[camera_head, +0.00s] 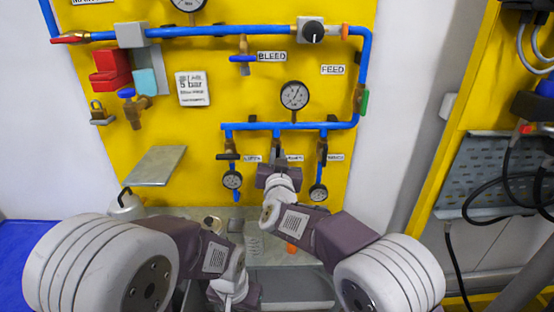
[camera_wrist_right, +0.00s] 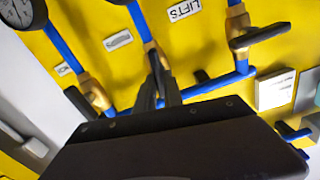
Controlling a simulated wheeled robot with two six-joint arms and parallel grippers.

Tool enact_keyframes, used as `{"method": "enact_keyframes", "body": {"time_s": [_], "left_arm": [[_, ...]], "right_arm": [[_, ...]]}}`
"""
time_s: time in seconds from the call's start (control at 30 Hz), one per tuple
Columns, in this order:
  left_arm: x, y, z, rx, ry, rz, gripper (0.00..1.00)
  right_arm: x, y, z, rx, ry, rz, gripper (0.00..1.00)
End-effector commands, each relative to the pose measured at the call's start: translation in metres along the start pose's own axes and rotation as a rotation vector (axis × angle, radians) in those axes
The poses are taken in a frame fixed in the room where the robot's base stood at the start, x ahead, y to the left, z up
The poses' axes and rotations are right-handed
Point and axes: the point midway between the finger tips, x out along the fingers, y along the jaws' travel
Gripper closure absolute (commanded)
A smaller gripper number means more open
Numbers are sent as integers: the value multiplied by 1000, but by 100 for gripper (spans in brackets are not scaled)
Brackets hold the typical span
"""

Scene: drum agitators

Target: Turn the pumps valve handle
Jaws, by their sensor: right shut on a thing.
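Three small brass valves with dark handles hang under a blue pipe (camera_head: 290,125) on the yellow panel. My right gripper (camera_head: 279,163) is at the middle one, the pumps valve (camera_head: 277,144). In the right wrist view its two dark fingers (camera_wrist_right: 164,88) close together at the pumps valve's brass body (camera_wrist_right: 153,55). They are shut on its handle, which they mostly hide, so its angle is hard to tell. My left gripper (camera_head: 234,294) is low at the bottom of the head view, away from the panel; its fingers are not clear.
The lifts valve (camera_head: 228,156) with a gauge below stands to the left, and another valve (camera_head: 322,147) close to the right. A grey tilted plate (camera_head: 153,165) juts out at the left. A metal bench (camera_head: 290,255) lies below.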

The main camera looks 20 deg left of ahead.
Motion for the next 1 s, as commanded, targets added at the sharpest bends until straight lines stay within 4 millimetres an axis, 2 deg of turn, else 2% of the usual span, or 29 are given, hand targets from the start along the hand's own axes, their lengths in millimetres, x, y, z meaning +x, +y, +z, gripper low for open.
{"method": "enact_keyframes", "body": {"time_s": [0.1, 1.0], "left_arm": [[12, 0, 1, 0, 0, 0, 42], [75, -2, 8, 0, 0, 0, 42]], "right_arm": [[0, 2, 4, 99, 1, 0, 100], [0, 10, 8, 954, 1, -1, 100]]}}
